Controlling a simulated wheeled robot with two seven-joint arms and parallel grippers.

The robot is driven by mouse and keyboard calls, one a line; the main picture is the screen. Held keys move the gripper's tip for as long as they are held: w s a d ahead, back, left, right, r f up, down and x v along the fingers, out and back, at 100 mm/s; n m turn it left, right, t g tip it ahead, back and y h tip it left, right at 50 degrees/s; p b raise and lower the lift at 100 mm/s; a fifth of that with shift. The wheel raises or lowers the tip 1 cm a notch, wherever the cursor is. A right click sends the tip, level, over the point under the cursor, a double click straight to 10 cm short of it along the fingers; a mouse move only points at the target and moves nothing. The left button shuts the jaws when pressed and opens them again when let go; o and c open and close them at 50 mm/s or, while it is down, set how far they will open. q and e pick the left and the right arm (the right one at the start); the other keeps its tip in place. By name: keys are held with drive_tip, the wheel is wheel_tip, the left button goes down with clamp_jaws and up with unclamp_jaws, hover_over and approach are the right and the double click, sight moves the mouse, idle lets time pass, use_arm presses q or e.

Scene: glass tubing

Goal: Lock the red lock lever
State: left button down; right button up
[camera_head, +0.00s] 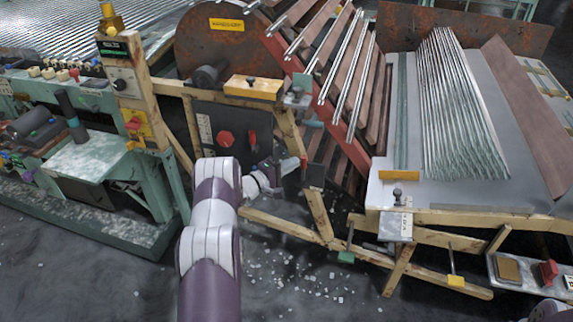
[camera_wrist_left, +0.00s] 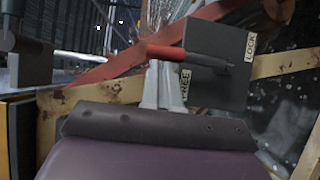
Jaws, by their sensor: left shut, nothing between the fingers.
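The red lock lever (camera_wrist_left: 165,50) shows in the left wrist view, with a red grip at its left and a thin dark rod on its right. The rod lies across a dark plate (camera_wrist_left: 222,85). The plate carries a LOCK label (camera_wrist_left: 250,47) at its right edge and a FREE label (camera_wrist_left: 185,83) below the rod. My left gripper (camera_wrist_left: 158,66) is shut and empty, its pale fingertips close to the lever's red grip; I cannot tell if they touch. In the head view my left gripper (camera_head: 292,166) is beside the wooden frame, and the lever cannot be made out clearly.
Wooden beams (camera_head: 318,214) of the frame stand close to my left gripper. A dark panel with a red knob (camera_head: 225,139) is left of it. A sloped rack of glass tubes (camera_head: 345,65) rises behind, and a table with tubes (camera_head: 490,190) is at the right.

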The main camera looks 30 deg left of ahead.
use_arm(q)
drive_tip(key=shift+d+r, duration=0.1)
drive_tip(key=w+d+f+m+g+y, duration=0.1)
drive_tip(key=d+f+m+g+y, duration=0.1)
drive_tip(key=d+m+y, duration=0.1)
drive_tip(key=w+d+f+m+g+y, duration=0.1)
drive_tip(key=d+f+m+g+y, duration=0.1)
drive_tip(key=d+m, duration=0.4)
drive_tip(key=shift+w+d+f+g+y+p, duration=0.2)
drive_tip(key=shift+w+d+g+y+p, duration=0.25)
drive_tip(key=shift+d, duration=0.7)
drive_tip(key=shift+s+d+f, duration=0.1)
drive_tip(key=shift+s+f, duration=0.05)
drive_tip(key=shift+s, duration=0.05)
idle(0.5)
